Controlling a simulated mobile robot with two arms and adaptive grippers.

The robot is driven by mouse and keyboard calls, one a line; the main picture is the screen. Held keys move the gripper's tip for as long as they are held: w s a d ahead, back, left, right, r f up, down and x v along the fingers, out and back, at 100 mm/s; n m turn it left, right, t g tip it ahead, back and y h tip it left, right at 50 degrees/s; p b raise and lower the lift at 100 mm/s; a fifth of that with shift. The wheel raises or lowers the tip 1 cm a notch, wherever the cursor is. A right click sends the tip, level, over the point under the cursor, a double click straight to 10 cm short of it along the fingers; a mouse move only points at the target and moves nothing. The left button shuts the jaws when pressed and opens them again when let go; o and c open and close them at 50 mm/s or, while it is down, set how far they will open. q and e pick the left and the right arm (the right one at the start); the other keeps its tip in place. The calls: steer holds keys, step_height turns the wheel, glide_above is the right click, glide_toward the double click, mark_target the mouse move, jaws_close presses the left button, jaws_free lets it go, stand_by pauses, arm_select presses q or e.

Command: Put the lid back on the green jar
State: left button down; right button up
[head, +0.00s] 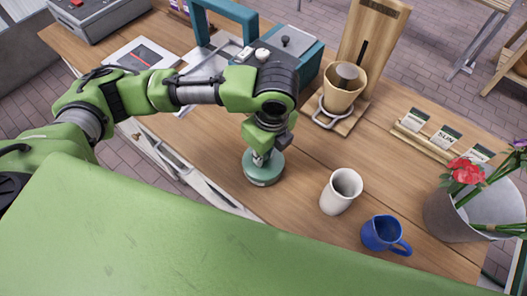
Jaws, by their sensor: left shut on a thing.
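The green jar (263,179) is a short, round, grey-green vessel standing on the wooden counter, left of the white cup. My left gripper (262,158) points down right over it, with its fingers shut at the middle of the jar's top. The lid (273,161) appears as the round green top under the fingers, and the gripper seems shut on its knob. The fingers and wrist hide part of the top, so I cannot tell whether the lid is fully seated. My right gripper is not in view.
A white cup (341,191) and a blue mug (385,234) stand to the right. A pour-over stand (344,92), a card rack (427,145), a teal grinder box (300,50) and a metal flower bucket (458,210) surround the work area. Bare counter lies behind the white cup.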

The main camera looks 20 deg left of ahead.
arm_select(q)
steer(key=shift+f+p, duration=0.15)
steer(key=shift+p, duration=0.25)
steer(key=shift+p, duration=0.5)
stand_by(0.7)
stand_by(0.3)
steer(key=c, duration=1.4)
jaws_free()
steer(key=shift+r+p, duration=3.55)
steer(key=shift+p, duration=0.7)
